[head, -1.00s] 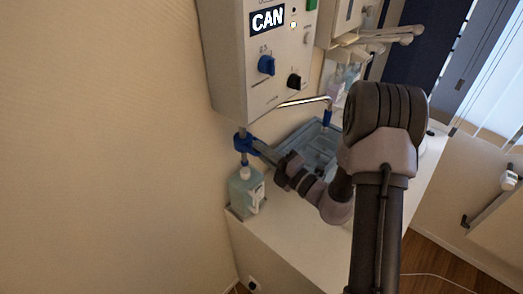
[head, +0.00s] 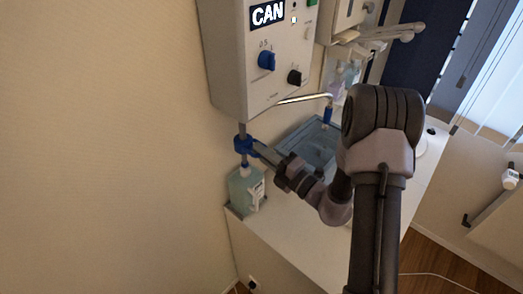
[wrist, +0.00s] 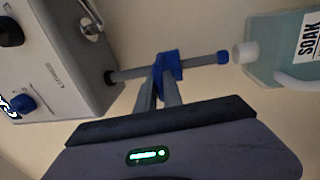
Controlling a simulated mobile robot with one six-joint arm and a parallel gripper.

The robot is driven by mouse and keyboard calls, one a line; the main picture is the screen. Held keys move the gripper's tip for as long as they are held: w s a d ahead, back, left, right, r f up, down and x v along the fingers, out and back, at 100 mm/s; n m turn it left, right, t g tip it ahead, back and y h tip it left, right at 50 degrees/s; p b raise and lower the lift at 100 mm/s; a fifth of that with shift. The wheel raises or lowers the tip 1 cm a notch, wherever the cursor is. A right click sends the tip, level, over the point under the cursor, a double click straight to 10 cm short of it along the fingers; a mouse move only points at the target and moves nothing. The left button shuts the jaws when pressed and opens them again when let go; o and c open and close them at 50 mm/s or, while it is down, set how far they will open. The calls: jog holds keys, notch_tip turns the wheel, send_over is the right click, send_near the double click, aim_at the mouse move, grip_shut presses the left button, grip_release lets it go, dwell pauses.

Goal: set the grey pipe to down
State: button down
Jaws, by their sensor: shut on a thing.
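The grey pipe (wrist: 135,74) comes out of the underside of a grey wall box and has a blue end. In the head view the pipe (head: 243,130) points down from the box toward a bottle. My gripper (wrist: 166,77) is shut around the middle of the pipe, with blue at its fingertips. In the head view my gripper (head: 245,146) reaches in from the right, just below the box. The fingertips hide part of the pipe.
The wall box (head: 228,60) carries a CAN label and knobs. A pale green bottle (head: 238,190), marked SOAK in the wrist view (wrist: 290,45), stands right below the pipe's end. A thin bent spout (head: 305,98) hangs over a blue-grey basin (head: 312,150) to the right.

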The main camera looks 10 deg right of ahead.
notch_tip(320, 180, down, 12)
jog(key=b, duration=0.5)
jog(key=shift+s+r+b, duration=0.15)
jog(key=shift+b, duration=0.15)
jog(key=c, duration=1.5)
grip_release()
jog(key=p+v, duration=0.1)
jog(key=v, duration=1.6)
jog(key=shift+s, duration=0.15)
jog(key=shift+d, duration=0.1)
